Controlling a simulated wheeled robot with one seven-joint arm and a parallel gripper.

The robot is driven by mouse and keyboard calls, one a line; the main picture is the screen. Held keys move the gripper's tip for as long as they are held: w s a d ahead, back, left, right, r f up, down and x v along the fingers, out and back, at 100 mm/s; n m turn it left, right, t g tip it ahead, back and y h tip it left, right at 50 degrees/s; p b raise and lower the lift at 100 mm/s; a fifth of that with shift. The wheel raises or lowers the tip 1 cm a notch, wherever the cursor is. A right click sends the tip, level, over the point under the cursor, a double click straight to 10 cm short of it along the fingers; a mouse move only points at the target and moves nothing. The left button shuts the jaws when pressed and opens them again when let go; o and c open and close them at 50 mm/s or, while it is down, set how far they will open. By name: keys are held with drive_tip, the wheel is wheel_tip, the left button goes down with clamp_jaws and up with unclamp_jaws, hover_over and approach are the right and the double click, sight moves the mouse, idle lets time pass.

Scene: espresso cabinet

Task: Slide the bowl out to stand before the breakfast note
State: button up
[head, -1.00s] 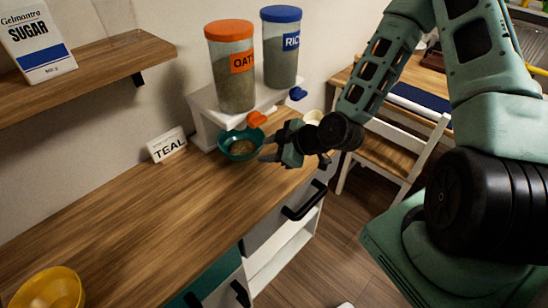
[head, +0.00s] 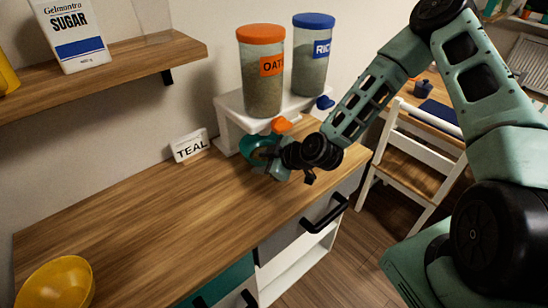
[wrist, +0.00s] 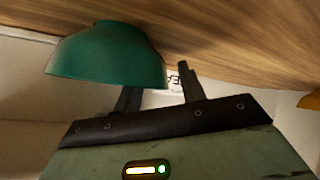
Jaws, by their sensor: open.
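The teal bowl (head: 253,143) stands on the wooden counter in front of the white dispenser stand, below the orange-lidded oats jar. In the head view my gripper (head: 262,165) is at its near right side and hides part of it. In the wrist view the bowl (wrist: 105,52) appears upside down at the upper left, overlapping one finger. The other finger stands to its right. My gripper (wrist: 158,85) is open; whether the rim lies between the fingers I cannot tell. The white note reading TEAL (head: 190,147) stands left of the bowl, against the wall; it is partly hidden in the wrist view (wrist: 174,82).
The oats jar (head: 263,80) and the blue-lidded jar (head: 310,60) stand on the white stand (head: 232,122). A yellow bowl (head: 58,284) is at the near left. The counter before the note is clear. A shelf (head: 110,65) with sugar hangs above left.

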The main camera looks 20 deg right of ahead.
drive_tip(key=shift+x, duration=0.75)
clamp_jaws()
